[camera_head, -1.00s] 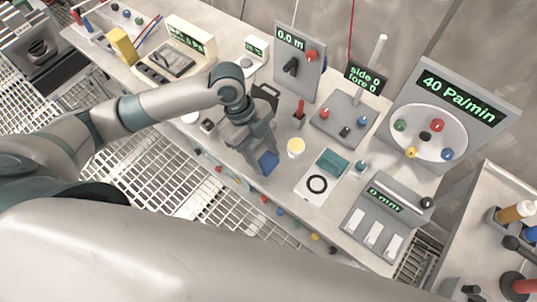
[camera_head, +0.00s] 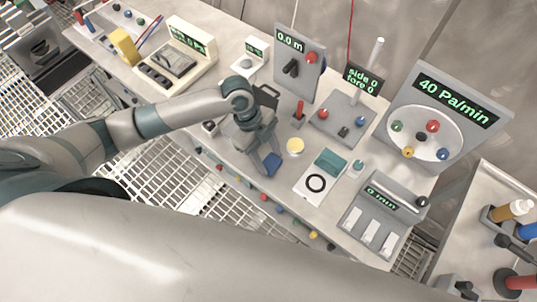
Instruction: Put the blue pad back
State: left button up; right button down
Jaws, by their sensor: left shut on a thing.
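My left gripper (camera_head: 266,158) comes in from the left over the workbench and is shut on the blue pad (camera_head: 273,163). The pad is small and dark blue, and shows at the fingertips, partly hidden by the fingers. I cannot tell whether it touches the bench or hangs just above it. A white card (camera_head: 308,197) with a black ring and a teal block (camera_head: 330,162) lies to the right of the pad. My right gripper is not in view.
A pale yellow round cup (camera_head: 295,146) stands close to the right of the gripper. Behind it are a red-handled lever (camera_head: 299,112) and a panel with knobs (camera_head: 338,117). A grey device (camera_head: 381,217) with a display stands at the right front. Coloured knobs line the bench's front edge.

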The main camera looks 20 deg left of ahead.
pick_arm(q)
jog(key=shift+f, duration=0.15)
jog(key=shift+f, duration=0.15)
jog(key=o, duration=1)
jog(key=shift+r, duration=0.25)
jog(key=b+v, duration=0.3)
jog(key=v, duration=0.9)
jog(key=shift+d, duration=0.1)
